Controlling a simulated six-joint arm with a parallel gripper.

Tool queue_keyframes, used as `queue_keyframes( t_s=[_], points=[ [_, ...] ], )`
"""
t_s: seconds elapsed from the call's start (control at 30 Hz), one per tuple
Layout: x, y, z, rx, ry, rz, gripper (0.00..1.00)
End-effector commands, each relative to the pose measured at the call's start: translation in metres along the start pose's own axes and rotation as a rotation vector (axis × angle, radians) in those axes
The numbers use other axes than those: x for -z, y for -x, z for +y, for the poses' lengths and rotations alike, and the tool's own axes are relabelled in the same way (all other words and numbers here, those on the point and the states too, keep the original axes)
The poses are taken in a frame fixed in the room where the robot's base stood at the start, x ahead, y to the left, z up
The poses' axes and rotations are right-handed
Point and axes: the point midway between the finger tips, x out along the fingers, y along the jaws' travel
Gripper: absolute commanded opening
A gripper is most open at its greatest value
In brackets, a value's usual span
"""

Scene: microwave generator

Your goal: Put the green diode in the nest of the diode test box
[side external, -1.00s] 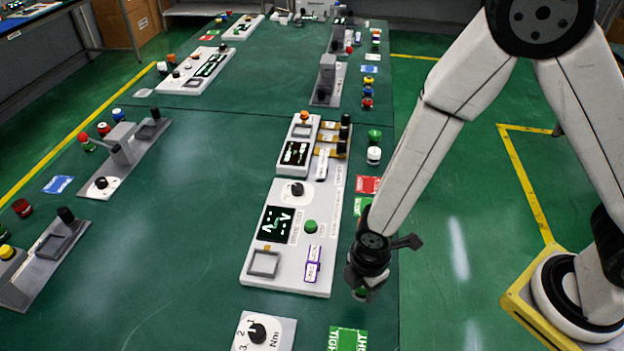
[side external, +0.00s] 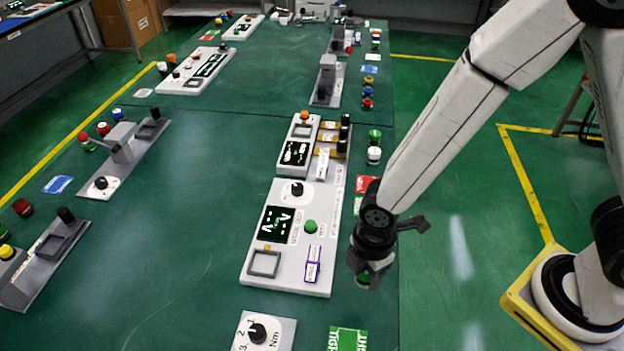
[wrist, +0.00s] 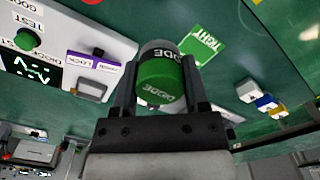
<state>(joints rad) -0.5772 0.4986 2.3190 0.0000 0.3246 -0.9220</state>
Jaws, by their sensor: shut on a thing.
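The green diode (wrist: 160,82) is a short cylinder with a green cap and grey body, with lettering on it. My gripper (wrist: 157,92) is shut on it, with a finger on either side. In the side view my gripper (side external: 368,270) holds it above the table's right edge, right of the diode test box (side external: 285,283). This white box has a dark display, a green button (side external: 310,227) and a purple-edged lock label (side external: 313,262). Its nest (side external: 264,263), a grey square frame, looks empty at the box's near left. The wrist view shows the box (wrist: 115,45) at left.
A green card (side external: 347,340) lies below my gripper in the side view. A white dial box (side external: 278,335) stands in front of the test box. A red card (side external: 366,183) lies beyond my gripper.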

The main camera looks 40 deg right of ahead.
Motion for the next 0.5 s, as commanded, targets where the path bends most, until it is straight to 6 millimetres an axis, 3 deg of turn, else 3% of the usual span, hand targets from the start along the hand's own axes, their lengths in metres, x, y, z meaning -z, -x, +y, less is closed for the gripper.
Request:
queue_keyframes(
  t_s=[0.33, 0.5],
  points=[
    [-0.001, 0.001, 0.002, -0.001, -0.017, 0.001, 0.00],
    [-0.007, 0.004, 0.014, -0.003, -0.106, 0.002, 0.00]
  ],
)
